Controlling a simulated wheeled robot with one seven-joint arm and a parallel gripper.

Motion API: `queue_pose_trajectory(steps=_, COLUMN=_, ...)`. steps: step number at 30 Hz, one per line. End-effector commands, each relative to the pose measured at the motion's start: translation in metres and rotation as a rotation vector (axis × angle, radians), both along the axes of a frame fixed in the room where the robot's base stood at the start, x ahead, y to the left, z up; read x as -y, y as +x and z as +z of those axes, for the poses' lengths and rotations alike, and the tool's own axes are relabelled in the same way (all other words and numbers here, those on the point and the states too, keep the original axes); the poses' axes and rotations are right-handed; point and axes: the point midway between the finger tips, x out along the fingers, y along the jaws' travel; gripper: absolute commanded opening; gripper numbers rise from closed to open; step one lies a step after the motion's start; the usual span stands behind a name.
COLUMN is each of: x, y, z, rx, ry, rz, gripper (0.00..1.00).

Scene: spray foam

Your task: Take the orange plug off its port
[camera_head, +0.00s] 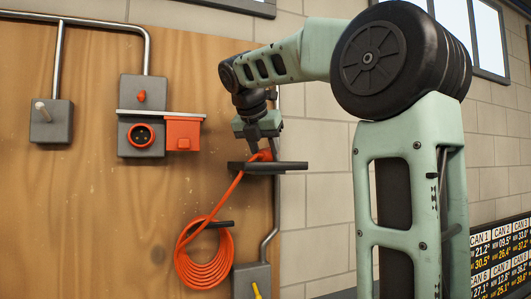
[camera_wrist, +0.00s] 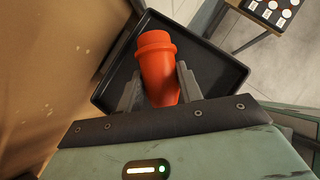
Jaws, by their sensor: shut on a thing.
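The orange plug (camera_wrist: 159,72) is between the two grey fingers of my gripper (camera_wrist: 160,88) in the wrist view, over a black tray (camera_wrist: 221,86). My gripper is shut on it. In the head view my gripper (camera_head: 262,147) is just above the tray (camera_head: 292,165), right of the port. I cannot tell whether the plug touches the tray. The port (camera_head: 141,135) on the grey wall box shows a red ring with dark contacts, and nothing is in it. Its orange square cover (camera_head: 183,134) stands open to the right.
An orange cable (camera_head: 218,204) runs from the plug down to a coil (camera_head: 204,267) on a dark hook (camera_head: 220,224). A grey switch box (camera_head: 51,122) is at the left of the wooden panel (camera_head: 90,220). A grey box with a yellow lever (camera_head: 251,280) sits below the tray.

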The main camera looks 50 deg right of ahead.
Motion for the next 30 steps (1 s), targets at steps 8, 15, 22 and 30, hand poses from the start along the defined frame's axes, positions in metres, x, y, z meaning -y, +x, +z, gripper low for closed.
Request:
queue_pose_trajectory(steps=8, x=0.000, y=0.000, z=-0.003, rx=0.000, ry=0.000, rz=0.000, gripper=0.55)
queue_pose_trajectory(steps=15, x=0.000, y=0.000, z=-0.003, rx=0.000, ry=0.000, rz=0.000, gripper=0.61)
queue_pose_trajectory(steps=22, x=-0.008, y=-0.001, z=0.007, rx=0.002, ry=-0.002, rz=0.001, gripper=0.61)
queue_pose_trajectory(steps=30, x=-0.043, y=-0.009, z=0.052, rx=0.005, ry=-0.002, rz=0.004, gripper=0.61)
